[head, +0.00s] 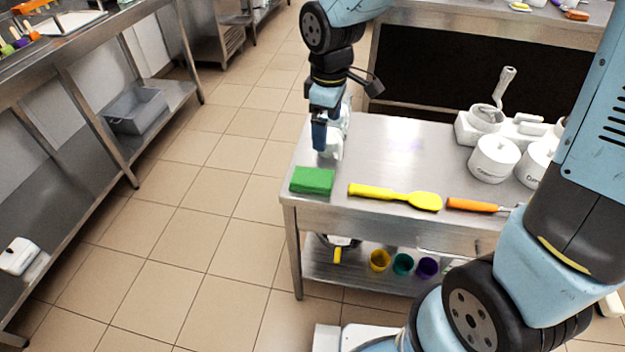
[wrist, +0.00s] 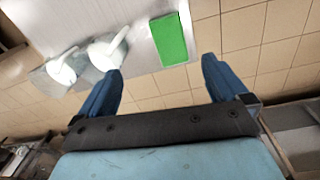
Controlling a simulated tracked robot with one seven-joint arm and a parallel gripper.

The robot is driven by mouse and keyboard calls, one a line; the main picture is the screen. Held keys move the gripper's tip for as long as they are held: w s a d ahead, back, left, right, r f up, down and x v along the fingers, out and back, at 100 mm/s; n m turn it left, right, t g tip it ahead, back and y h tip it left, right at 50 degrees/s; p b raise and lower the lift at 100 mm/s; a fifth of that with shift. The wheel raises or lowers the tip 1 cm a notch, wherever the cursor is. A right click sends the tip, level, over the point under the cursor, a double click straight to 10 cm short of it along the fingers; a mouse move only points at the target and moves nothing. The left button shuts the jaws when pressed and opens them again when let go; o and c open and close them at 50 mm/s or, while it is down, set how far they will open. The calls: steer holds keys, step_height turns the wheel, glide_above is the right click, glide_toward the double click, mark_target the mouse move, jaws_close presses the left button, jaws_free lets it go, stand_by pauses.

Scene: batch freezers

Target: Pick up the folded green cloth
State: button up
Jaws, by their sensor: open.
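The folded green cloth (head: 312,181) lies flat at the front left corner of the steel table (head: 380,150). It also shows in the wrist view as a green rectangle (wrist: 169,40), beyond and between my fingertips. My gripper (head: 322,138) is above the table's left edge, behind the cloth in the head view and apart from it. In the wrist view my gripper (wrist: 160,75) has its two blue fingers spread wide with nothing between them.
A yellow spatula (head: 395,197) and an orange-handled tool (head: 475,205) lie right of the cloth. White objects stand beside my gripper, two showing in the wrist view (wrist: 106,52). White pots (head: 494,158) stand at the right. Colored cups (head: 380,260) sit on the lower shelf.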

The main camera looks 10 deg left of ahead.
step_height(320, 180, down, 3)
steer(key=a+n, duration=0.1)
steer(key=a, duration=0.2)
glide_above(312, 176)
steer(key=shift+n, duration=0.3)
steer(key=f, duration=0.8)
steer(key=shift+s+f, duration=0.1)
steer(key=shift+s, duration=0.15)
steer(key=shift+w+a+f, duration=0.1)
steer(key=shift+f, duration=1.25)
steer(key=shift+w+f, duration=0.1)
steer(key=shift+f, duration=1.25)
steer(key=shift+c, duration=0.5)
